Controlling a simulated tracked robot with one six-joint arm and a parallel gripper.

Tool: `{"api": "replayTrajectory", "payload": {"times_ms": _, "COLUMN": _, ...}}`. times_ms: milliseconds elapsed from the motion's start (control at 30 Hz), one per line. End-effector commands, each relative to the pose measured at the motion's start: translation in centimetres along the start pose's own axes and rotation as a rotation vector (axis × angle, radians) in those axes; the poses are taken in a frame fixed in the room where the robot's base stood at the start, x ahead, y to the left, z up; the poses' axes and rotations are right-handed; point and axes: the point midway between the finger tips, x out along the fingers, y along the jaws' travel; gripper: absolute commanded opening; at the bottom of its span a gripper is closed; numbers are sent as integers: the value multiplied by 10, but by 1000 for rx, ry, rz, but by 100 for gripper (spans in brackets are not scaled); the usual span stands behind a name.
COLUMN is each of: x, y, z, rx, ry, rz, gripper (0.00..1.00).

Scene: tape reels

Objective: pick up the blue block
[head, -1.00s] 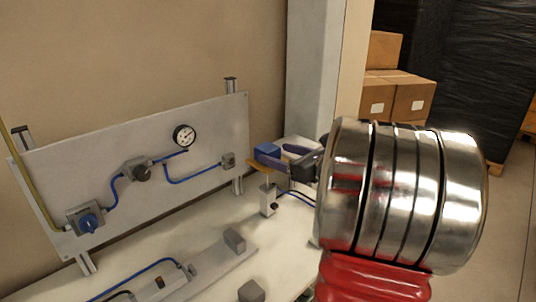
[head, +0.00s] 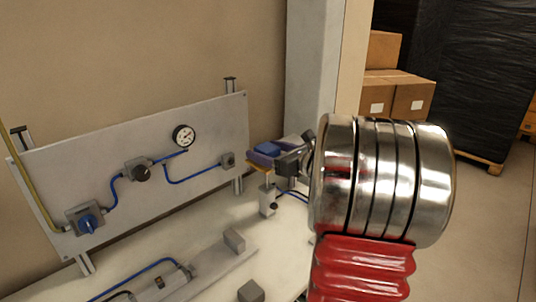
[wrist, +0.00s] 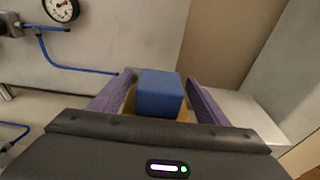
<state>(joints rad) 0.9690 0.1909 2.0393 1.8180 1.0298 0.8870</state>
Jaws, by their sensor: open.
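The blue block (wrist: 159,93) stands between the two purple fingers of my gripper (wrist: 158,90) in the wrist view, with space visible beside it. It rests on a small tan platform (wrist: 128,104). In the head view the blue block (head: 268,149) shows small at the far end of my arm, beside my gripper (head: 266,158). My gripper is open around the block. The platform (head: 257,166) stands on a small grey post; part of it is hidden behind the gripper.
A grey panel (head: 75,183) with a gauge (head: 184,135), a knob and blue hoses stands left of the gripper. A pale column (head: 313,70) rises behind it. Grey blocks (head: 234,240) sit on the white bench (head: 190,240). Cardboard boxes (head: 398,95) stand at the back right.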

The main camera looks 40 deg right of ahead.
Motion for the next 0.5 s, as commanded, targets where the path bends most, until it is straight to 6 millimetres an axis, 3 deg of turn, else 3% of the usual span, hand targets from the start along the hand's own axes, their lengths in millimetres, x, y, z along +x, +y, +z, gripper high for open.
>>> {"api": "replayTrajectory", "payload": {"times_ms": 133, "x": 0, "y": 0, "z": 0, "rx": 0, "ry": 0, "rz": 0, "gripper": 68}}
{"api": "replayTrajectory", "payload": {"times_ms": 500, "x": 0, "y": 0, "z": 0, "rx": 0, "ry": 0, "rz": 0, "gripper": 42}}
